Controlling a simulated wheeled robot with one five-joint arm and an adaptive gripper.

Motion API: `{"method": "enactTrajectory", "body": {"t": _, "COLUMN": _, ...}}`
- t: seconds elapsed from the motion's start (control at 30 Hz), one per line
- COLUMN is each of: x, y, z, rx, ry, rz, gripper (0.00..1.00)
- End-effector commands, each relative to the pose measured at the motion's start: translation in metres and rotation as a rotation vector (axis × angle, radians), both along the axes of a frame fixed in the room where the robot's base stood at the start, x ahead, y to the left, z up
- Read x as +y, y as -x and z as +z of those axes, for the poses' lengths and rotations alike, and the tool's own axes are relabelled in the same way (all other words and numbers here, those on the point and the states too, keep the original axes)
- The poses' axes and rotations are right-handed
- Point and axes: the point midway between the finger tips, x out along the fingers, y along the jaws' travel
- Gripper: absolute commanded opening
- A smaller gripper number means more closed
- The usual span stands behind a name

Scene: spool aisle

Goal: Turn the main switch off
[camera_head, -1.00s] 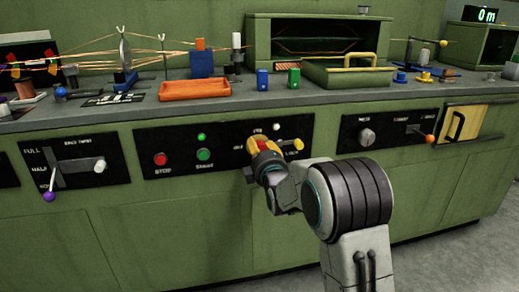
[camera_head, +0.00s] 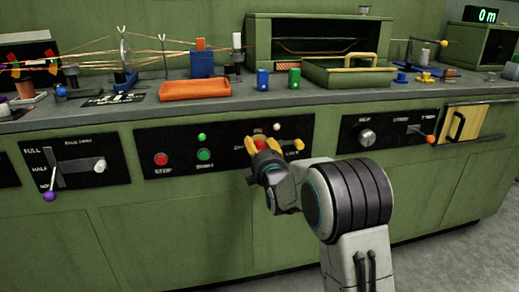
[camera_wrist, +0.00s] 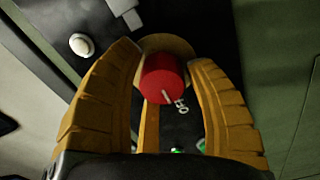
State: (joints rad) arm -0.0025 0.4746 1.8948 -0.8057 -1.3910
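The main switch is a red knob (camera_head: 260,141) on the black panel, partly hidden by my gripper in the head view. In the wrist view the red knob (camera_wrist: 163,77) stands before a yellow disc (camera_wrist: 166,44). A white mark on the knob's lower edge points toward white lettering beside it. My gripper (camera_head: 265,144) is at the knob, and its yellow fingers (camera_wrist: 166,58) are spread on both sides of it. A gap shows at the knob, so the gripper looks open. A narrow yellow bar below the knob is partly hidden.
A white lamp (camera_head: 277,127) is just above. Red (camera_head: 161,159) and green (camera_head: 204,155) buttons are left on the same panel. The counter above holds an orange tray (camera_head: 195,89) and a green tray (camera_head: 345,74).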

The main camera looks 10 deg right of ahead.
Motion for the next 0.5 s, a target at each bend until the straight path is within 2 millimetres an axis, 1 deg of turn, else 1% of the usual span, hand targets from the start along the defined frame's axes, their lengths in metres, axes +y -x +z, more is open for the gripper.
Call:
{"method": "enactTrajectory", "body": {"t": 0.03, "x": -0.0002, "y": 0.0002, "z": -0.0007, "rx": 0.002, "ry": 0.0, "rz": -0.001, "gripper": 0.54}}
{"method": "enactTrajectory", "body": {"t": 0.13, "x": -0.0005, "y": 0.0003, "z": -0.0016, "rx": 0.004, "ry": -0.001, "rz": 0.0, "gripper": 0.63}}
{"method": "enactTrajectory", "body": {"t": 0.17, "x": -0.0006, "y": 0.0003, "z": -0.0017, "rx": 0.004, "ry": -0.001, "rz": -0.001, "gripper": 0.65}}
{"method": "enactTrajectory", "body": {"t": 0.5, "x": -0.001, "y": 0.0036, "z": -0.0028, "rx": 0.007, "ry": -0.001, "rz": -0.002, "gripper": 0.65}}
